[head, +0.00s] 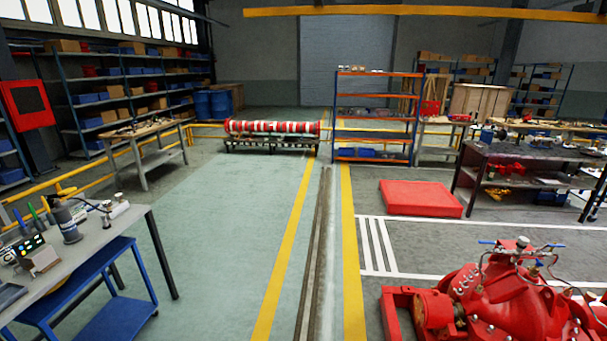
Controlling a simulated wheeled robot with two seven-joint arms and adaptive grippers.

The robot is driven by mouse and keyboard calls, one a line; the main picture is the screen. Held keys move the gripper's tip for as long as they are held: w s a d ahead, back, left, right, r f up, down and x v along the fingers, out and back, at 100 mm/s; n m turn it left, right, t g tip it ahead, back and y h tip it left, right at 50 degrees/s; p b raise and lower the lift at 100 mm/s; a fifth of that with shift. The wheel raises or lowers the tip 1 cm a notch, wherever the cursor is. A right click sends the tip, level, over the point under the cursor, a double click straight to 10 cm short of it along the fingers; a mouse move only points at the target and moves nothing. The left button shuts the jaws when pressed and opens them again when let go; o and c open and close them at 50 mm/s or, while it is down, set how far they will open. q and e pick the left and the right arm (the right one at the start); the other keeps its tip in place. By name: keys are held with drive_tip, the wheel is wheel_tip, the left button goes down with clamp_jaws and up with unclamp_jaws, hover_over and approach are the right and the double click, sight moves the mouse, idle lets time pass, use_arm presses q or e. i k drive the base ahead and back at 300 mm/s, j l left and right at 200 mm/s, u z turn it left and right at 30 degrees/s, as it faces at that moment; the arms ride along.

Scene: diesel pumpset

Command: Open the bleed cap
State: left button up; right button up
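A red pumpset (510,300) stands at the lower right of the head view, cut off by the bottom and right edges. On its top are a small silver-grey round fitting (522,242), a short blue lever (487,242) and thin tubing. I cannot tell at this size which fitting is the bleed cap. Neither of my grippers is in view.
A grey workbench (110,232) with tools and instruments stands at the left, with a blue cart (118,318) by it. A red block (420,198) lies beyond the pumpset. A dark bench (530,160) stands at the right. The central floor is clear.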

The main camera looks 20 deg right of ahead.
sight(522, 241)
drive_tip(key=i+z, duration=0.15)
drive_tip(key=z, duration=0.3)
drive_tip(key=i+z, duration=0.15)
drive_tip(key=z, duration=0.3)
drive_tip(key=i+j+z, duration=0.15)
drive_tip(key=z, duration=0.3)
drive_tip(key=i+j+z, duration=0.1)
drive_tip(key=z, duration=0.35)
drive_tip(key=i+j+z, duration=0.1)
drive_tip(key=j+z, duration=0.15)
drive_tip(key=z, duration=0.2)
drive_tip(key=j+z, duration=0.2)
drive_tip(key=z, duration=0.25)
drive_tip(key=i+j+z, duration=0.15)
drive_tip(key=z, duration=0.3)
drive_tip(key=j+z, duration=0.45)
drive_tip(key=i+j+z, duration=0.15)
drive_tip(key=j+z, duration=0.25)
drive_tip(key=i+j+z, duration=0.1)
drive_tip(key=j+z, duration=0.25)
drive_tip(key=j, duration=0.05)
